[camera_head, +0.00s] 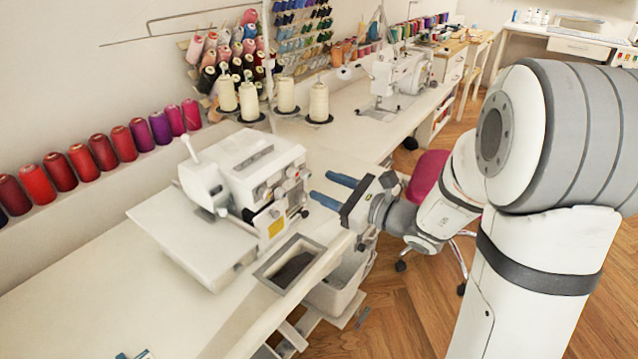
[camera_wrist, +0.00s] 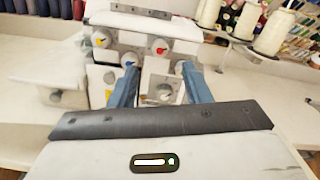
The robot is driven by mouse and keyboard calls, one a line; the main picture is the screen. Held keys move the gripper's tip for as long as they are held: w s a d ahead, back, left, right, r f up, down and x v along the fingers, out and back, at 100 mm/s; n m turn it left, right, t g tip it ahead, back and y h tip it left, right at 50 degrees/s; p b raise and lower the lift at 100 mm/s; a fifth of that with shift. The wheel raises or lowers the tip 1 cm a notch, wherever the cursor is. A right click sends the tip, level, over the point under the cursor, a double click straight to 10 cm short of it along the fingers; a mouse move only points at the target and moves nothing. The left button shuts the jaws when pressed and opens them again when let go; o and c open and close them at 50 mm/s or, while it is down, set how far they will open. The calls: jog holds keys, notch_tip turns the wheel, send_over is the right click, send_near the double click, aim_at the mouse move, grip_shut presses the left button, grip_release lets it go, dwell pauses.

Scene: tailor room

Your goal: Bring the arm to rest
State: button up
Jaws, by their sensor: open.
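My gripper (camera_head: 333,190) has two blue fingers, which stand apart with nothing between them. It is at the right of a white overlock sewing machine (camera_head: 268,165), above the front edge of the white table (camera_head: 165,290). The fingers point left toward the machine's dial side. In the wrist view the fingers (camera_wrist: 158,85) point at the machine's front (camera_wrist: 150,45), with its colored dials behind them. I cannot tell the exact gap between the fingertips and the machine.
A recessed bin (camera_head: 290,262) is set in the table's front edge below my gripper. White thread cones (camera_head: 318,102) stand behind the machine. A second sewing machine (camera_head: 400,72) stands farther back. A pink stool (camera_head: 428,172) is behind my arm. Wood floor (camera_head: 400,300) lies open in front.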

jog(key=s+a+r+n+g+h+p, duration=0.1)
jog(key=s+a+n+g+h+p, duration=0.1)
jog(key=s+n+g, duration=0.4)
jog(key=s+a+n+g+h+p, duration=0.1)
jog(key=s+a+n+g+p, duration=0.15)
jog(key=s+n, duration=0.5)
jog(key=s+d+r+n+h+p, duration=0.2)
jog(key=s+d+n+h, duration=0.2)
jog(key=d, duration=0.3)
jog(key=s+d+r+n+h+p, duration=0.2)
jog(key=s+d+n+h, duration=0.2)
jog(key=d+h, duration=0.3)
jog(key=shift+d+n, duration=0.4)
jog(key=shift+n, duration=0.15)
jog(key=shift+c, duration=0.8)
